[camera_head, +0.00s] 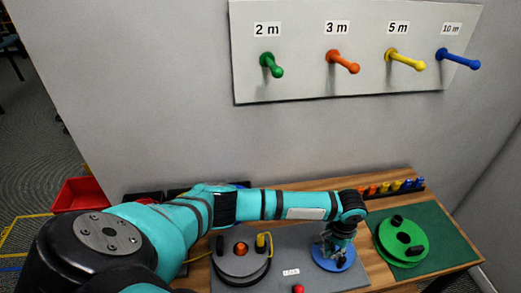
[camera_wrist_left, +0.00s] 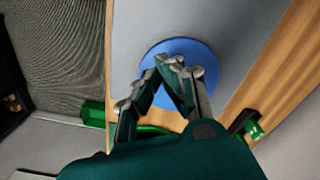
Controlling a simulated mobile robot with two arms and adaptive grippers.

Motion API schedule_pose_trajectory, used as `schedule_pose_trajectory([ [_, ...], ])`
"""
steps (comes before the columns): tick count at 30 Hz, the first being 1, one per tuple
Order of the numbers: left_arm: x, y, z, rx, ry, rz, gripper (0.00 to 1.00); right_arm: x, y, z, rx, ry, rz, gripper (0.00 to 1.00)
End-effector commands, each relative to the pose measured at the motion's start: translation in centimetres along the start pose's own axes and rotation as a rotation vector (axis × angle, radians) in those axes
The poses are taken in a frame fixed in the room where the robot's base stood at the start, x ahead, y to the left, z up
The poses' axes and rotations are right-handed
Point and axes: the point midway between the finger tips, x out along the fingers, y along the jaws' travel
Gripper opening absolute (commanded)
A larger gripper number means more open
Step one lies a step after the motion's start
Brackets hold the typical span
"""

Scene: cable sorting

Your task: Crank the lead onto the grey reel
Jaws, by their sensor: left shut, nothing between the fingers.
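The grey reel (camera_head: 240,269) stands on a grey board at the bottom centre of the head view, with an orange hub (camera_head: 240,248) and a yellow upright knob (camera_head: 261,241) on top. A thin yellow line (camera_head: 198,258), perhaps the lead, shows at its left; I cannot tell where it runs. My left gripper (camera_head: 337,256) points down over a flat blue disc (camera_head: 322,262), right of the reel. In the left wrist view, its fingertips (camera_wrist_left: 170,62) meet with nothing between them, over the blue disc (camera_wrist_left: 208,58). My right gripper is out of view.
A green reel (camera_head: 389,250) lies on a green mat (camera_head: 447,243) at the right. A red button (camera_head: 298,289) and a white label (camera_head: 291,272) are on the grey board (camera_head: 366,281). Coloured pegs (camera_head: 405,186) line the back edge. A wall panel (camera_head: 290,86) carries labelled hooks.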

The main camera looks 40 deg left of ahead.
Motion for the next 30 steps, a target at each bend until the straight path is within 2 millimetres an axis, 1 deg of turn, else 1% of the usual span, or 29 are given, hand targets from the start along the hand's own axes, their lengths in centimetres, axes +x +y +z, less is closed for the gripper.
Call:
schedule_pose_trajectory([
  [1, 0.5, 0.0, 0.0, 0.0, -0.001, 0.0, 0.0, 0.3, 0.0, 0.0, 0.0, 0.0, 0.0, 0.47],
  [21, 4.5, 0.0, 0.0, -0.001, 0.0, 0.001, 0.0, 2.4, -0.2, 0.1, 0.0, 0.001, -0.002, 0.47],
  [30, 4.6, 0.0, 0.0, 0.0, 0.001, 0.001, 0.0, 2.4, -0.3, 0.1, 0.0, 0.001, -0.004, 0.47],
])
